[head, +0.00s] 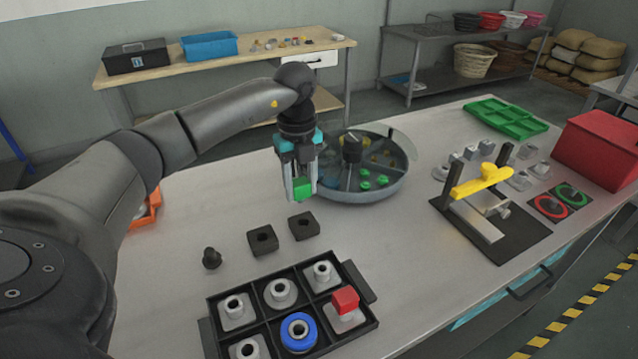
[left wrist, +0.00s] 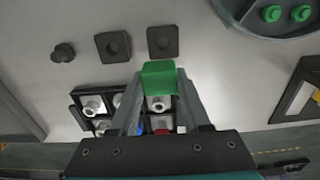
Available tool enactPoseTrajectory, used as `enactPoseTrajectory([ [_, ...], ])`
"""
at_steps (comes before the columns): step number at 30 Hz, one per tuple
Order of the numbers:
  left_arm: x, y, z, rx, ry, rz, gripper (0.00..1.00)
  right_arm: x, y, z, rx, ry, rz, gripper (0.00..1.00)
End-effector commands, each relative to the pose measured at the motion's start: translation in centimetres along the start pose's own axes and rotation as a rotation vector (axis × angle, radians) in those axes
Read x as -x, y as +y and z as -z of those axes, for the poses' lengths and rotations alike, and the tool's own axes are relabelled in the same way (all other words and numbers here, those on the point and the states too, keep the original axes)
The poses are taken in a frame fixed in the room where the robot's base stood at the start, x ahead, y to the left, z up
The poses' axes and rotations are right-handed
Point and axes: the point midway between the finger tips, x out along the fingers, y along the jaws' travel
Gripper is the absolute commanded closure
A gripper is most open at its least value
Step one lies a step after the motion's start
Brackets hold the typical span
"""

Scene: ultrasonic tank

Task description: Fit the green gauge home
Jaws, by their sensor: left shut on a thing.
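My left gripper (head: 302,187) is shut on a green block (head: 304,191), which I take as the green gauge. It holds the block above the bench, left of the round tray. In the left wrist view the green block (left wrist: 159,82) sits between the fingertips and partly covers the black tray (left wrist: 76,98) beyond. The black compartment tray (head: 374,321) lies near the front of the bench. It holds pale bases with posts. A blue ring (head: 299,333) is around one post, and a red block (head: 345,300) sits on another base at the right. My right gripper does not show.
Two dark square blocks (head: 263,240) (head: 303,226) and a dark knob (head: 211,258) lie behind the tray. A round divided tray (head: 398,183) with green pieces stands close right of the gripper. A stand with a yellow lever (head: 482,182) is further right.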

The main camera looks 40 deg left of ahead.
Motion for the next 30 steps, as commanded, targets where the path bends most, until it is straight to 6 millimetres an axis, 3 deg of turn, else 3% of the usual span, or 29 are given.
enactPoseTrajectory([
  [4,-1.0,0.6,-1.1,0.015,-0.008,-0.005,1.0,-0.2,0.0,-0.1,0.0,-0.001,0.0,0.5],
  [11,-1.9,0.6,-1.3,0.016,-0.01,-0.005,1.0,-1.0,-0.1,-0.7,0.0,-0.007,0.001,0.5],
  [24,-6.5,0.6,-1.2,0.016,-0.01,-0.004,1.0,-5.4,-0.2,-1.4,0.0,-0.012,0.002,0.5],
  [30,-7.5,0.6,-1.2,0.016,-0.01,-0.004,1.0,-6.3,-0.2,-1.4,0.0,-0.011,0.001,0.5],
])
